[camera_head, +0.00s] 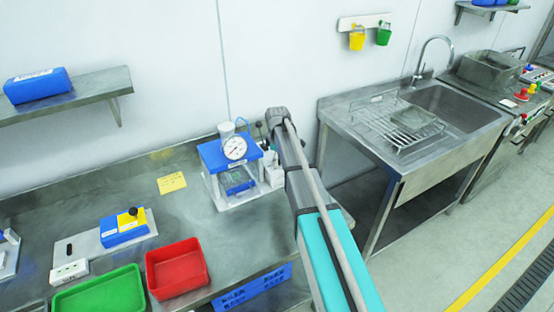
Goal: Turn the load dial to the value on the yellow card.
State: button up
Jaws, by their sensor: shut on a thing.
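A blue-topped device (217,155) on a white base stands on the steel bench. A round white gauge with a needle (235,148) faces me on it; its figures are too small to read. I cannot make out a separate load dial for certain. A yellow card (172,183) lies flat on the bench to the left of the device; its writing is not legible. My gripper (263,143) is close to the device's right side. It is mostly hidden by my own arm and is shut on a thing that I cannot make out.
A red tray (177,268), a green tray (98,293) and a blue block with a yellow part (125,228) are on the bench at the left. A sink (440,105) with a wire rack stands to the right. The bench around the yellow card is clear.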

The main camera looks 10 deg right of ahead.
jog(key=shift+m, duration=0.5)
jog(key=m, duration=0.8)
jog(key=shift+s, duration=0.1)
jog(key=m, duration=0.4)
jog(key=shift+m, duration=0.3)
jog(key=m, duration=0.4)
jog(key=o, duration=1.1)
jog(key=shift+o, duration=0.2)
